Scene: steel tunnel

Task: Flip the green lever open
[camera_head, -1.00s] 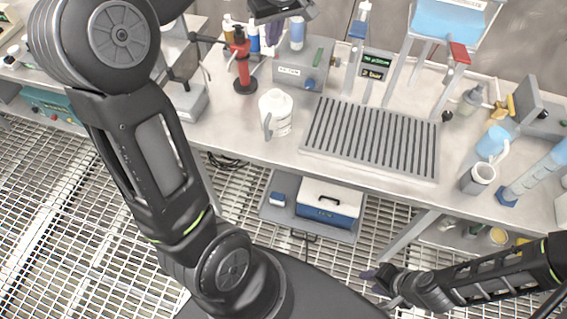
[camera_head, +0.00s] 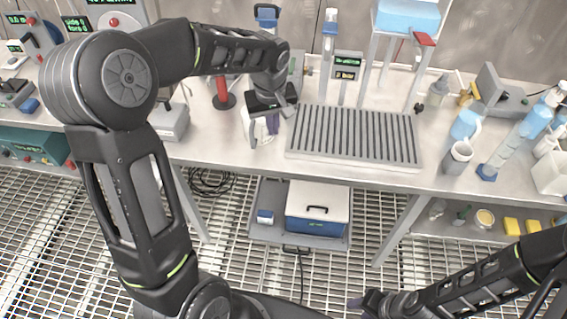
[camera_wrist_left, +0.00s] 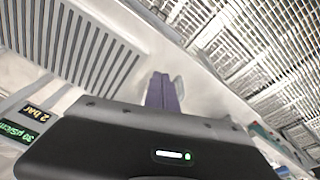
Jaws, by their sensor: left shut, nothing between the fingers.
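I cannot make out a green lever in either view. My left gripper (camera_head: 272,124) is shut and empty, with its purple fingers pointing down at the left end of the slatted grey rack. The fingers also show in the left wrist view (camera_wrist_left: 163,92), close together above the bench. A white jug (camera_head: 249,128) stands just left of the left gripper and is partly hidden by it; I cannot tell if they touch. My right gripper (camera_head: 357,303) is low at the bottom of the head view, in front of the bench. Its purple tip is too small to show its opening.
The slatted rack (camera_head: 352,136) lies on the steel bench.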

